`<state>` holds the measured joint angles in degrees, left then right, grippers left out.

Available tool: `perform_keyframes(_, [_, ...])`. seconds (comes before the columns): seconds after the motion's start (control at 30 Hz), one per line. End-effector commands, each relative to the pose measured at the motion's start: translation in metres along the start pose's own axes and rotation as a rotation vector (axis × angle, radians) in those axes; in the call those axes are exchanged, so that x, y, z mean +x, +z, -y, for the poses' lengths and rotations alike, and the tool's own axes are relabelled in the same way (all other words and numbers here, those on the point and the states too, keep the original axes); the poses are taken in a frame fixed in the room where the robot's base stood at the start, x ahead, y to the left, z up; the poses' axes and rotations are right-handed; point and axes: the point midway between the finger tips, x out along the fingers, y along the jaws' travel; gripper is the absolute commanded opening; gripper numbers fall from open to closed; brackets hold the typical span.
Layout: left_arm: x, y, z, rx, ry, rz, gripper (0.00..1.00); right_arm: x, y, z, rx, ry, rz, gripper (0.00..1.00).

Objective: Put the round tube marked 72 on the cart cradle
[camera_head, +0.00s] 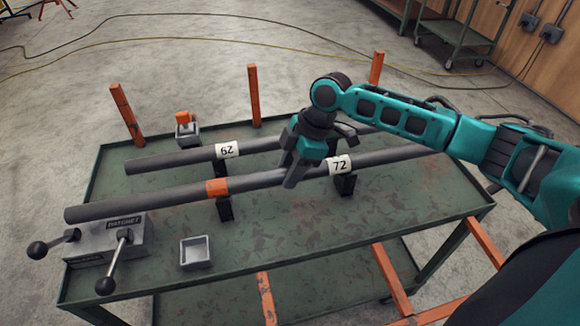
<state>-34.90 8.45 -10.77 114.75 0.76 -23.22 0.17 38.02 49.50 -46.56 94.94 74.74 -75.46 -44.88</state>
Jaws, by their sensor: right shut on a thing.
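The long grey round tube marked 72 (140,202) runs across the cart (270,268), with an orange band left of centre and a white 72 label right of it. My right gripper (297,174) comes down from above and is shut on this tube between band and label. Black cradle supports (224,208) stand under the tube near the band and under the label; I cannot tell if the tube rests in them. The tube's left end is over a grey block marked RATCHET (128,236). My left gripper is not in view.
Orange posts (254,96) stand along the cart's far edge. A small grey box with an orange item (187,130) is at the back left. An empty tray (195,252) and black-knobbed levers (106,284) are in front.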

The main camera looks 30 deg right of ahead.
Motion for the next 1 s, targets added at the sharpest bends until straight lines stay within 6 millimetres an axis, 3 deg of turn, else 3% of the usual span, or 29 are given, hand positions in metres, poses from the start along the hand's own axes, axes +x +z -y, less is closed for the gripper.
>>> perform_keyframes(0.87, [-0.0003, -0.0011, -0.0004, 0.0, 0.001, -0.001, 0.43, 0.0072, 0.0023, -0.0013, -0.001, 0.004, -0.004, 0.0])
perform_keyframes(0.9, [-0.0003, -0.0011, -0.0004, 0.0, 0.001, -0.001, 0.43, 0.0074, 0.0024, -0.0014, -0.001, 0.005, -0.004, 0.4])
perform_keyframes(1.0, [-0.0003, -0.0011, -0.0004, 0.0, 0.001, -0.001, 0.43, 0.0075, 0.0026, -0.0011, -0.001, 0.004, -0.003, 0.5])
